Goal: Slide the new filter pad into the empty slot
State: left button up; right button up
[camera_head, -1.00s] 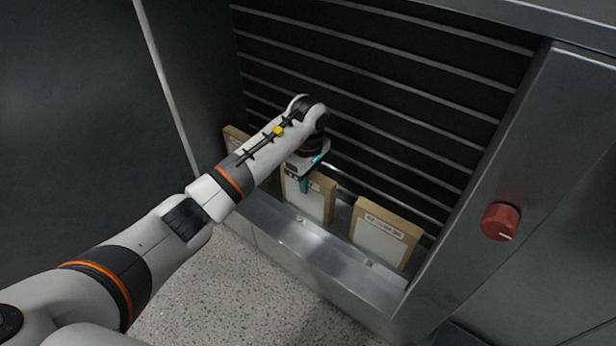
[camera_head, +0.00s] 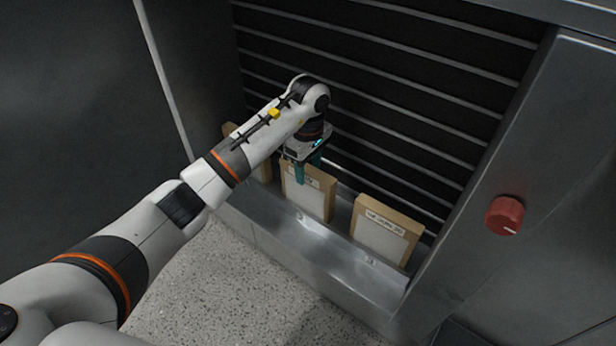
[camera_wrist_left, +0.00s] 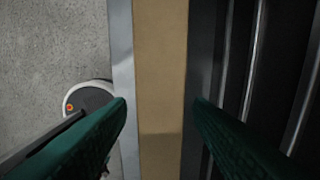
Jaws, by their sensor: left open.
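Three framed filter pads with tan edges and pale faces stand in the metal trough. The middle pad (camera_head: 309,196) is upright, with a label near its top edge. The right pad (camera_head: 381,238) also stands upright with a label. The left pad (camera_head: 264,172) is mostly hidden behind my left arm. My left gripper (camera_head: 308,172) is open at the top of the middle pad. In the left wrist view, the pad's tan top edge (camera_wrist_left: 161,70) lies between the two fingers, with gaps on both sides. I cannot tell which pad is the new one. My right gripper is out of view.
The metal trough (camera_head: 287,236) runs along the front below dark slats (camera_head: 385,105). A steel panel with a red knob (camera_head: 505,215) stands at the right. Speckled floor (camera_head: 215,290) lies in front.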

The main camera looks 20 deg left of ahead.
pick_arm(q)
notch_tip(320, 180, up, 8)
jog(key=shift+w+r+b, duration=0.1)
jog(key=shift+b, duration=0.65)
jog(key=shift+r, duration=0.45)
